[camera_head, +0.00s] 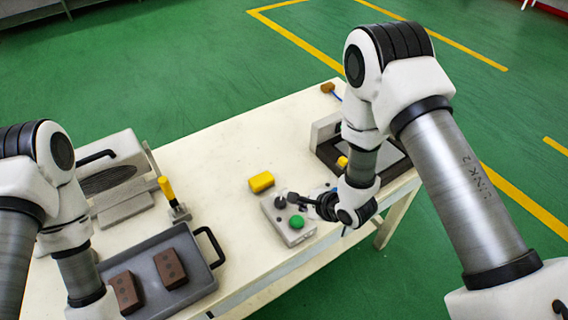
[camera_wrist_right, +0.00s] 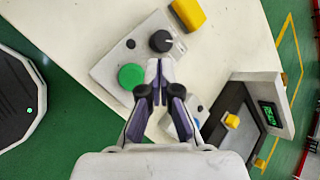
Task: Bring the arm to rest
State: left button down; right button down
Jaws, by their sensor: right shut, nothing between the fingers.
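My right arm comes in from the right in the head view. Its gripper (camera_head: 293,198) is over a grey control box (camera_head: 290,237) with a green button (camera_head: 297,221) and a black knob (camera_head: 280,202). In the right wrist view the gripper (camera_wrist_right: 160,64) has its fingers together, with nothing between them. The green button (camera_wrist_right: 131,76) lies left of the fingertips and the knob (camera_wrist_right: 161,41) just beyond them. I cannot tell whether the fingertips touch the box. My left arm stands at the left edge of the head view; its gripper is out of view.
A yellow block (camera_head: 261,182) lies behind the box. A grey tray (camera_head: 206,283) with brown blocks (camera_head: 170,268) is at front left, near a yellow-handled clamp (camera_head: 167,189). A dark device (camera_head: 327,152) stands at right.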

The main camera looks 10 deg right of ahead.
jog(key=s+d+f+n+g+h+b, duration=0.1)
jog(key=s+d+f+n+g+b, duration=0.1)
jog(key=s+f+n, duration=0.4)
jog(key=s+d+f+n+g+h+b, duration=0.2)
jog(key=s+d+f+n+g+b, duration=0.1)
jog(key=s, duration=0.8)
jog(key=s+d+f+n+g+h+b, duration=0.1)
jog(key=s+d+f+n+g+b, duration=0.1)
jog(key=s+d+f+n+b, duration=0.2)
jog(key=s+f+n+b, duration=0.2)
jog(key=s+f+n, duration=0.2)
jog(key=f+n, duration=0.2)
jog(key=shift+s+d+f+h+b, duration=0.2)
jog(key=shift+s+f+h+b, duration=0.1)
jog(key=shift+f, duration=0.4)
